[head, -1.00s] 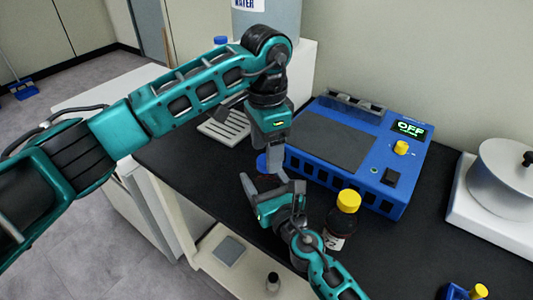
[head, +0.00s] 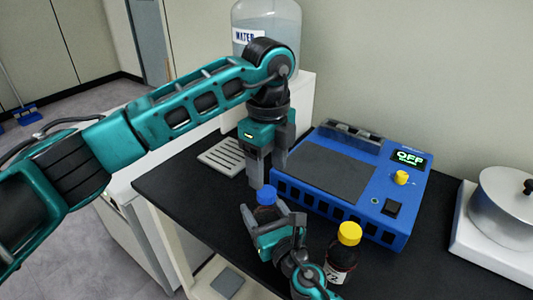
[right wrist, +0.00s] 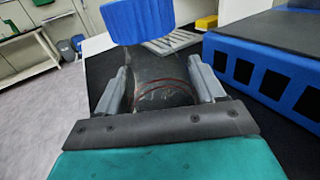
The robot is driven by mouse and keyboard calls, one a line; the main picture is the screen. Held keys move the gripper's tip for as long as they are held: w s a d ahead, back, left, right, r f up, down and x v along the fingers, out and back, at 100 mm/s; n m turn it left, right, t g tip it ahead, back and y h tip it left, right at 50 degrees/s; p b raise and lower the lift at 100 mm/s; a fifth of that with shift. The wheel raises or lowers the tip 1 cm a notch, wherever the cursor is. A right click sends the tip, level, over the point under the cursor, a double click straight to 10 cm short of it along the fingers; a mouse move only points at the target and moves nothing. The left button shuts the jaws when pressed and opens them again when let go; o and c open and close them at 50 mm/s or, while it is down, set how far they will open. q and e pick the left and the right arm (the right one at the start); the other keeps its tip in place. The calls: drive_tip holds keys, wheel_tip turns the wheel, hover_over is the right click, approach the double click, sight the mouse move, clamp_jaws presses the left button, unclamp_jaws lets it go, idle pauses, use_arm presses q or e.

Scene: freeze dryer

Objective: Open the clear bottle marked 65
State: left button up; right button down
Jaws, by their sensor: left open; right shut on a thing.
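A clear bottle (right wrist: 165,88) with a blue cap (right wrist: 138,20) stands between my right gripper's fingers in the right wrist view. My right gripper (head: 272,222) is shut on the bottle's body; it also shows in the right wrist view (right wrist: 163,85). The blue cap also shows in the head view (head: 266,194), above the right gripper's fingers. The bottle's marking is not readable. My left gripper (head: 268,174) points down with its fingers apart, just above the cap. It appears empty, and whether a fingertip touches the cap is unclear.
A yellow-capped dark bottle (head: 342,256) stands just right of my right gripper. The blue machine (head: 390,222), its display reading OFF, stands behind. A white slotted tray (head: 224,156) lies at the back left. A pot-like metal vessel (head: 503,212) stands at the right.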

sight(266, 191)
use_arm(q)
drive_tip(key=m, duration=0.3)
drive_tip(key=shift+r+m, duration=0.15)
drive_tip(key=shift+m, duration=0.25)
drive_tip(key=m, duration=0.3)
drive_tip(key=shift+r+m, duration=0.15)
drive_tip(key=shift+m, duration=0.25)
drive_tip(key=m, duration=0.3)
drive_tip(key=shift+r+m, duration=0.2)
drive_tip(key=shift+m, duration=0.2)
drive_tip(key=m, duration=0.3)
drive_tip(key=shift+r, duration=0.1)
drive_tip(key=m, duration=0.4)
drive_tip(key=shift+r, duration=0.15)
drive_tip(key=m, duration=0.4)
drive_tip(key=shift+r, duration=0.15)
drive_tip(key=m, duration=0.3)
drive_tip(key=shift+a+r, duration=0.1)
drive_tip(key=shift+r, duration=0.05)
drive_tip(key=m, duration=0.5)
drive_tip(key=shift+r, duration=0.15)
drive_tip(key=shift+f+m, duration=0.25)
drive_tip(key=shift+m, duration=0.15)
wheel_tip(266, 191, down, 8)
drive_tip(key=shift+r, duration=0.25)
drive_tip(key=shift+c, duration=0.2)
